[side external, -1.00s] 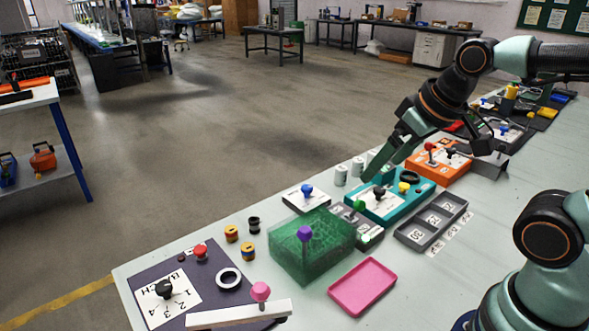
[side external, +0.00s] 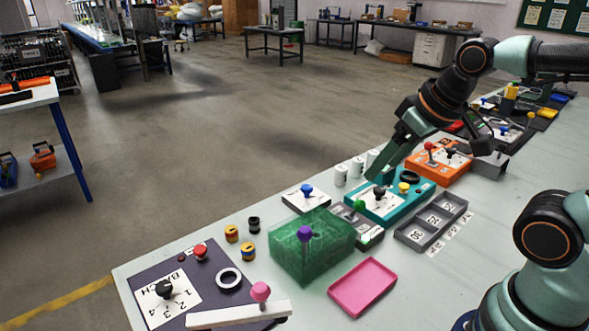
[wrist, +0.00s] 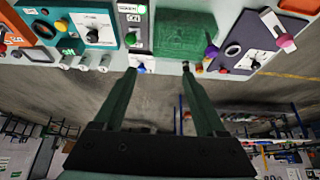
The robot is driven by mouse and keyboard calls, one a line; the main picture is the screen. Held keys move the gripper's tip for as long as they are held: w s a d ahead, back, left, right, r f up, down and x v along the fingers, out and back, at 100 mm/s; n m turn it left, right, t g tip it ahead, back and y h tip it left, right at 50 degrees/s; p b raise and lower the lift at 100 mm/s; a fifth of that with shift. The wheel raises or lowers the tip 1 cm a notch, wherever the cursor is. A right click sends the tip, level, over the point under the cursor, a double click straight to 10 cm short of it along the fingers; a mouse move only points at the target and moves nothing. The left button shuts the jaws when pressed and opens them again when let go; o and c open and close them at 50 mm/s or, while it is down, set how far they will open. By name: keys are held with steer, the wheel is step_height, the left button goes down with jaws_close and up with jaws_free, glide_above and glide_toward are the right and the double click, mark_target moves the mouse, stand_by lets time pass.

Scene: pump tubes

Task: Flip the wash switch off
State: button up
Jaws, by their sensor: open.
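No label reading "wash" is legible, so I cannot tell which switch it is. A small white plate with a blue-knobbed lever (side external: 306,190) stands near the far edge of the table; the blue knob also shows in the wrist view (wrist: 141,68). A grey unit with a green-ball lever (side external: 359,206) stands right of it. A teal panel (side external: 420,193) carries a black knob and a yellow button. My gripper (side external: 372,178) hangs tilted near the teal panel's far side, apparently clear of the levers. In the wrist view its fingers (wrist: 159,70) are spread with nothing between them.
A green block (side external: 335,240) with a purple knob beside it, a pink tray (side external: 362,287) and a dark purple batch panel (side external: 205,265) lie to the left. White cylinders (side external: 341,175) stand near the fingers. An orange panel (side external: 458,168) and grey compartment tray (side external: 432,222) lie right.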

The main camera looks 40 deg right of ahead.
steer(key=shift+w+d+f+m, duration=0.1)
steer(key=shift+d+f+m, duration=0.1)
steer(key=shift+m, duration=0.5)
steer(key=c, duration=1)
steer(key=m, duration=0.3)
steer(key=shift+w+d+f+g, duration=0.2)
steer(key=shift+d+f+g, duration=0.1)
steer(key=shift+d+f, duration=0.1)
steer(key=d+f+m+g, duration=0.1)
steer(key=d+f+m, duration=0.2)
steer(key=m, duration=1.2)
steer(key=w+d+f+m+g, duration=0.1)
steer(key=d+f+m, duration=0.3)
steer(key=m, duration=1.1)
steer(key=shift+w+f+g, duration=0.3)
steer(key=shift+f+g, duration=0.4)
steer(key=shift+f, duration=0.15)
